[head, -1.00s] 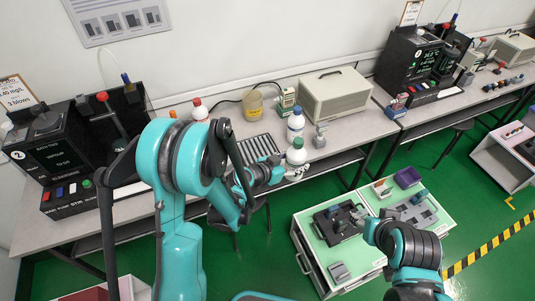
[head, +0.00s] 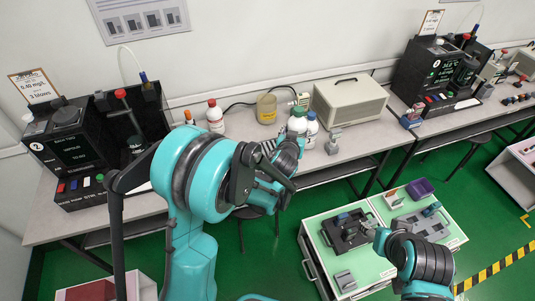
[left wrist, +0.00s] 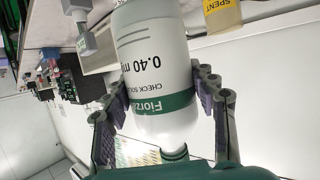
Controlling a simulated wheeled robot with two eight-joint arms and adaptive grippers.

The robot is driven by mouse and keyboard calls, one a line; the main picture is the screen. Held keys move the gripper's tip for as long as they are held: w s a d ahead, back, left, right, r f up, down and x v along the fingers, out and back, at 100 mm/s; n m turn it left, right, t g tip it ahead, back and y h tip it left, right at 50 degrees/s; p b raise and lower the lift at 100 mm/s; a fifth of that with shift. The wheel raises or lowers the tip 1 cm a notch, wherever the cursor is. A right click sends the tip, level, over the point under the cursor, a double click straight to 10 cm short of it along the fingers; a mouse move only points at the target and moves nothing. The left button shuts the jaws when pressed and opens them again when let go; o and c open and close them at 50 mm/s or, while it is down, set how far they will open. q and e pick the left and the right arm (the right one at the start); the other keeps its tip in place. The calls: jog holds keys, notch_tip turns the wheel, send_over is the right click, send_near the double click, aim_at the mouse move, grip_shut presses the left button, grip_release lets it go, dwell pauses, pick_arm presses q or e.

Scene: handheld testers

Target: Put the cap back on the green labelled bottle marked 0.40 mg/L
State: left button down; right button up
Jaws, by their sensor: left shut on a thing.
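The green labelled bottle is white with a green band and "0.40 m" lettering; it fills the middle of the left wrist view (left wrist: 155,65). My left gripper (left wrist: 160,100) has its fingers on both sides of it and is shut on it. A green part shows at its neck, toward my palm; I cannot tell if this is a cap. In the head view the bottle (head: 297,124) is green-topped and stands over the bench's front part, with my left gripper (head: 288,152) at it. My right gripper (head: 378,240) is by the cart, its fingers unclear.
A red-capped bottle (head: 215,117), a yellowish beaker (head: 266,108) and a beige case (head: 349,107) stand on the bench. A black tester (head: 75,150) is at left. The cart (head: 345,287) carries trays and small items.

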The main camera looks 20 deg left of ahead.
pick_arm(q)
jog(key=shift+a+f, duration=0.1)
jog(key=w+a+f+b, duration=0.3)
jog(key=a+f, duration=0.3)
jog(key=a, duration=0.5)
jog(key=shift+f+b, duration=0.4)
jog(key=shift+b, duration=0.3)
jog(key=shift+a, duration=0.1)
notch_tip(320, 180, down, 4)
jog(key=shift+f+b, duration=0.15)
jog(key=shift+b, duration=1.05)
jog(key=c, duration=0.5)
grip_release()
